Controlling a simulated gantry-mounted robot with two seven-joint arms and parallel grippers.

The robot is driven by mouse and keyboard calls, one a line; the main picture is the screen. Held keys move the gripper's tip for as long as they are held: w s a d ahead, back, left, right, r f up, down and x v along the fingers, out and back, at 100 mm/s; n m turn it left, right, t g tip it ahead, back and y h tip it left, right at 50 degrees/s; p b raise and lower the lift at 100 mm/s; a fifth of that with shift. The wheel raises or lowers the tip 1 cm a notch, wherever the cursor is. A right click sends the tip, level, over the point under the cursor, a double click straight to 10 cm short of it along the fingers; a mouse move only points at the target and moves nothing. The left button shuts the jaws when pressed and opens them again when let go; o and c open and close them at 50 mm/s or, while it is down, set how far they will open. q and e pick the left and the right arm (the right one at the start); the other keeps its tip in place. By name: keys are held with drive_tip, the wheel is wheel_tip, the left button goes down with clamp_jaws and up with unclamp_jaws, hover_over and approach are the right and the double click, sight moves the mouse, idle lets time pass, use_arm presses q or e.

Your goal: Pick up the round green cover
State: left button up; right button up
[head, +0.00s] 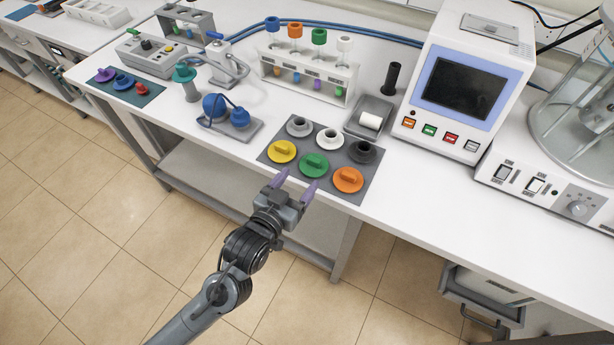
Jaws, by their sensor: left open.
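The round green cover (314,165) lies on a dark grey mat (291,173) near the front edge of the white table. It has a raised bar handle on top. It sits in the front row between a yellow cover (283,151) and an orange cover (348,180). My left gripper (296,182) is open and empty, with two purple fingertips pointing at the mat's front edge. The fingertips are just in front of the green cover and appear apart from it. My right gripper is not in view.
Grey, white and black round pieces (331,139) stand behind the covers. A rack of colour-capped tubes (308,75), a tray with a white roll (369,119) and a screen device (461,85) stand further back. The table (430,195) is clear right of the mat.

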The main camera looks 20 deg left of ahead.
sight(313, 162)
use_arm(q)
drive_tip(key=w, duration=0.5)
drive_tip(key=shift+w+d+f, duration=0.1)
drive_tip(key=shift+f, duration=0.05)
drive_tip(key=shift+w+d+f, duration=0.1)
drive_tip(key=shift+w+f, duration=0.1)
drive_tip(key=shift+w, duration=0.4)
drive_tip(key=shift+w+d+f+p, duration=0.1)
drive_tip(key=shift+w+f+p, duration=0.15)
drive_tip(key=shift+w, duration=0.55)
drive_tip(key=shift+w+d+f+p, duration=0.1)
drive_tip(key=shift+w+f+p, duration=0.1)
drive_tip(key=shift+w, duration=0.55)
drive_tip(key=shift+w+f+p, duration=0.2)
drive_tip(key=shift+w+p, duration=0.05)
drive_tip(key=shift+w, duration=0.55)
drive_tip(key=shift+c, duration=0.4)
drive_tip(key=c, duration=1)
